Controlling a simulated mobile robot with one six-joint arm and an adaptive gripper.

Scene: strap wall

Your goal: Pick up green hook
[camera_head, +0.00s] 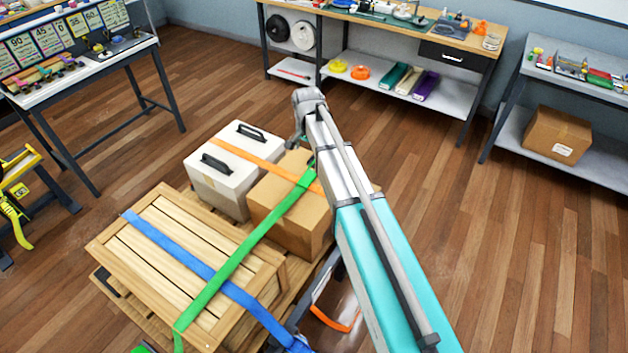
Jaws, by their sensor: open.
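A green strap (243,252) runs diagonally over a slatted wooden crate (150,240) and a cardboard box (277,205). Its upper end goes out of sight beside my arm. A small green piece (143,349) shows at the bottom edge, cut off by the frame; I cannot tell whether it is the green hook. No green hook shows clearly. My gripper (297,141) is small and partly hidden at the end of my arm, above the far side of the load. It is open, with nothing seen in it.
A blue strap (180,254) crosses the green one on the crate. An orange strap (240,153) crosses a white case (222,181) and the cardboard box. A loose orange strap end (335,322) hangs near the floor. Workbenches stand behind; the floor (510,260) at right is clear.

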